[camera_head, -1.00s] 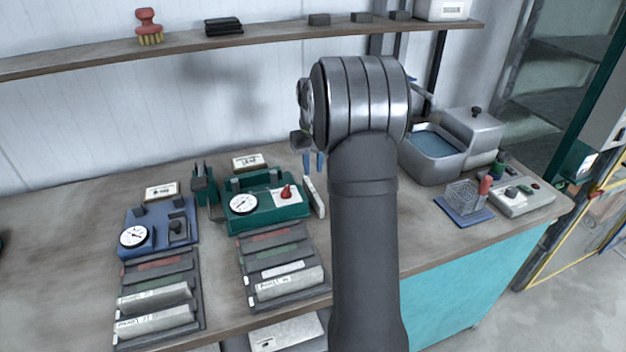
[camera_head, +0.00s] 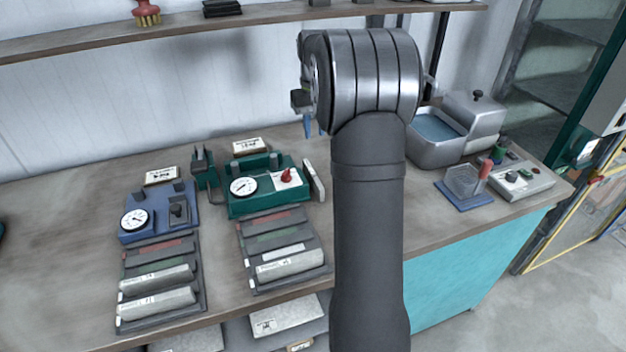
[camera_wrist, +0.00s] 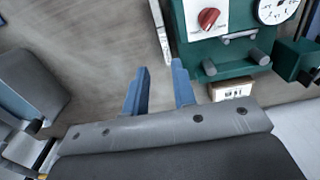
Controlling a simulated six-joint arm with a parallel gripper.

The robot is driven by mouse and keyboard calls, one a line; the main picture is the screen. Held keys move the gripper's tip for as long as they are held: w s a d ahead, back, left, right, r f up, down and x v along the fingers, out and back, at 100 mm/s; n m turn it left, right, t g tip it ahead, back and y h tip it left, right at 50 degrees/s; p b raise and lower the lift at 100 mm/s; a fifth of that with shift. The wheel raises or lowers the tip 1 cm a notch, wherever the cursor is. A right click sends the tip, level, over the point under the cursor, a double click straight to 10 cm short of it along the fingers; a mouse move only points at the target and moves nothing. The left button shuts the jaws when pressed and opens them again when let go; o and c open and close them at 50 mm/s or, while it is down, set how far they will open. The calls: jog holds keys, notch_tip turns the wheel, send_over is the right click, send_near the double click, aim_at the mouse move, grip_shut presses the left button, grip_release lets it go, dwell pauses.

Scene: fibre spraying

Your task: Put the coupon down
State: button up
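A pale, narrow strip (camera_head: 315,181), which looks like the coupon, stands against the right side of the green gauge fixture (camera_head: 268,186). In the wrist view the strip (camera_wrist: 160,32) lies beyond my fingertips, beside the fixture (camera_wrist: 222,58). I cannot tell whether it touches the bench or the fixture. My gripper (camera_wrist: 160,68) has two blue fingers apart with only bare bench between them. In the head view my gripper (camera_head: 314,126) hangs above and behind the strip, partly hidden by my wrist.
A blue gauge fixture (camera_head: 159,212) stands left. Two racks with labelled grey panels (camera_head: 292,264) lie in front. A water bath (camera_head: 436,138), a wire rack on a blue base (camera_head: 463,186) and a control box (camera_head: 522,180) stand right. A shelf (camera_head: 180,28) runs above.

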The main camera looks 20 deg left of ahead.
send_near(313, 173)
jog(key=f, duration=0.5)
jog(key=shift+d+f, duration=0.2)
jog(key=shift+f, duration=0.05)
jog(key=f, duration=0.5)
jog(key=shift+a, duration=0.2)
grip_shut()
